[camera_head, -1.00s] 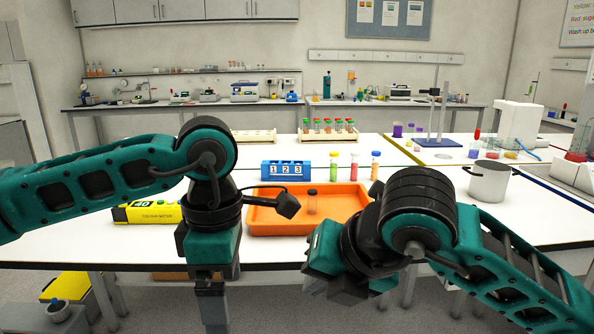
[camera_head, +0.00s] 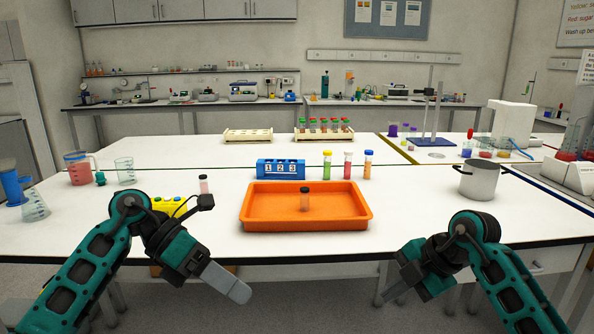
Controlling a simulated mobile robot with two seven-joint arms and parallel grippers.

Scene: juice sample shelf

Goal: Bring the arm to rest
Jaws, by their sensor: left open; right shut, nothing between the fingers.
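My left gripper (camera_head: 222,280) hangs in front of the table's front edge, left of the orange tray, pointing down to the right. It is open and I see nothing in it; its fingers overlap in this view. My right gripper (camera_head: 398,290) hangs in front of the table edge, right of the tray. It is shut and empty, pointing down to the left. Both grippers are clear of the things on the table.
An orange tray (camera_head: 250,218) holds one dark-capped vial (camera_head: 304,203). Behind it stand a blue numbered block (camera_head: 281,169) and three capped tubes (camera_head: 348,166). Another vial (camera_head: 203,184) stands near my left arm, which partly hides a yellow meter (camera_head: 172,206). A pot (camera_head: 480,181) stands right.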

